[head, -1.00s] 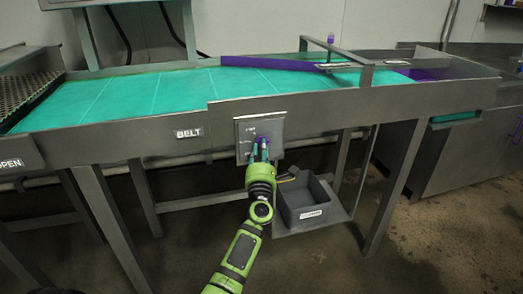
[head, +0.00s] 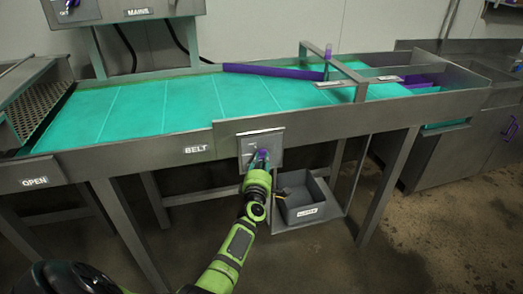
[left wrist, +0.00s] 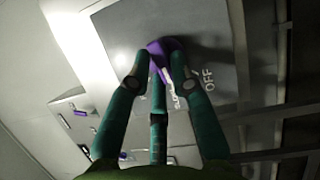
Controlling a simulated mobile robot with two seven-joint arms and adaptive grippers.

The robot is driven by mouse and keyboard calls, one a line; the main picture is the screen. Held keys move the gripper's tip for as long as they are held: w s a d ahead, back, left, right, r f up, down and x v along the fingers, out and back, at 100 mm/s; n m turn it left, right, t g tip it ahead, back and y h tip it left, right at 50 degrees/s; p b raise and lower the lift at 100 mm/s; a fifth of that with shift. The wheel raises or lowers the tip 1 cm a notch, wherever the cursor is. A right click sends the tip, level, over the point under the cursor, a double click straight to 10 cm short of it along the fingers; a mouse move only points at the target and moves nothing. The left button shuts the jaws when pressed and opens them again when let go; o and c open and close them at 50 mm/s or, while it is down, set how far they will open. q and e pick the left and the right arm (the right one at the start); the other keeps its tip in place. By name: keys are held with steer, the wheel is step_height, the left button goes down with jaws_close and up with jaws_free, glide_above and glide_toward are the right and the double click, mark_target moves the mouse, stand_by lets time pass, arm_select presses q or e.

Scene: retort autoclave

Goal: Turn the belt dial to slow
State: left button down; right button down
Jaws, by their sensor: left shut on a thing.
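The belt dial is a purple knob on a grey plate (head: 272,138) on the conveyor's front, right of the BELT label (head: 196,149). In the left wrist view the purple dial (left wrist: 167,46) sits between the fingertips, with a pale mark on it. "OFF" is readable on the plate beside it; another word near it is partly covered by a finger. My left gripper (head: 261,160) is at the plate, its teal fingers shut on the dial; they also show in the left wrist view (left wrist: 160,66). The fingers hide much of the dial, so its exact setting is unclear. My right gripper is not in view.
The teal conveyor belt (head: 190,98) runs above the plate, with a purple bar (head: 270,70) across it. A grey bin (head: 302,202) stands on a low shelf below right of the dial. An OPEN label (head: 35,181) is at far left. Table legs stand either side.

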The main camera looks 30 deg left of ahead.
arm_select(q)
steer(key=shift+w+d+r+m+g+p, duration=0.15)
steer(key=shift+m+g+p, duration=0.1)
steer(key=shift+m+p, duration=0.45)
steer(key=shift+s+r+m+g+p, duration=0.1)
steer(key=shift+m+g+p, duration=0.15)
steer(key=shift+m+p, duration=0.4)
steer(key=c, duration=1.1)
jaws_free()
steer(key=shift+w, duration=0.1)
steer(key=shift+f, duration=0.1)
steer(key=v, duration=0.7)
steer(key=shift+s, duration=0.25)
